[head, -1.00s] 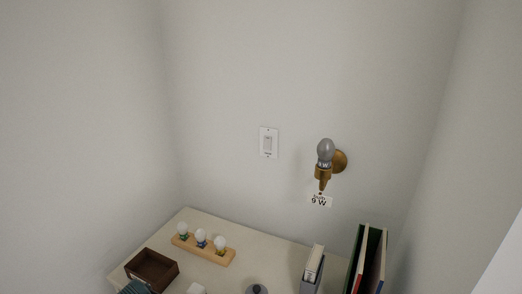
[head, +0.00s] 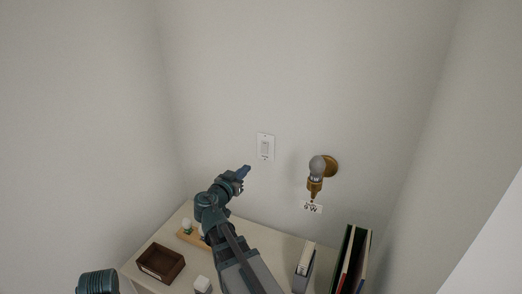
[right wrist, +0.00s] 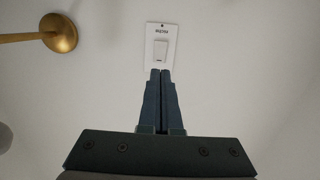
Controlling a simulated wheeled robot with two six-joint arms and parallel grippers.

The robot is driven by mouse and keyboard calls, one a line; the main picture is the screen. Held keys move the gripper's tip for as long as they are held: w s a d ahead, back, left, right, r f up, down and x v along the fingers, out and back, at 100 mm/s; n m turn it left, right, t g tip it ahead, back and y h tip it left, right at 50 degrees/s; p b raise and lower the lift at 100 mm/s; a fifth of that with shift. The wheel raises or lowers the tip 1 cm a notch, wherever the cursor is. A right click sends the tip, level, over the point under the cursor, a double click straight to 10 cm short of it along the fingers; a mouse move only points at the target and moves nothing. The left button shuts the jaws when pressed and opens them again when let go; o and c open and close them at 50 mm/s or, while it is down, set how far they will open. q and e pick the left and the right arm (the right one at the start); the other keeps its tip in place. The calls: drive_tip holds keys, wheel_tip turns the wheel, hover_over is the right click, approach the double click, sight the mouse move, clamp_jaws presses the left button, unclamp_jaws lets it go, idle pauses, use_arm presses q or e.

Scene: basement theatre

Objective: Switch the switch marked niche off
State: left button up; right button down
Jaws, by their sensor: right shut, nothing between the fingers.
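The white wall switch (head: 265,147) is on the back wall, left of the brass lamp. In the right wrist view the switch plate (right wrist: 172,46) shows near the top, with small dark lettering and a pale rocker (right wrist: 160,50). My right gripper (head: 246,169) is shut and empty, just below and left of the switch in the head view. In the right wrist view its fingertips (right wrist: 160,72) overlap the plate's lower part; I cannot tell whether they touch it. My left gripper is not identifiable in view.
A brass wall lamp (head: 329,165) with a grey bulb and a "9 W" tag (head: 311,207) is right of the switch.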

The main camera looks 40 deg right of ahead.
use_arm(q)
drive_tip(key=shift+f+b, duration=0.9)
use_arm(e)
drive_tip(key=x, duration=1.4)
drive_tip(key=shift+w+d+f, duration=0.15)
drive_tip(key=shift+d+f, duration=0.1)
drive_tip(key=shift+a+r, duration=0.15)
drive_tip(key=shift+s+a, duration=0.15)
drive_tip(key=shift+s, duration=0.15)
use_arm(q)
drive_tip(key=shift+w+a+f+b, duration=0.25)
drive_tip(key=shift+a+f+b, duration=0.7)
use_arm(e)
approach(264, 151)
drive_tip(key=s+a+f, duration=0.2)
drive_tip(key=s+a, duration=0.1)
drive_tip(key=a, duration=0.3)
drive_tip(key=shift+f, duration=0.35)
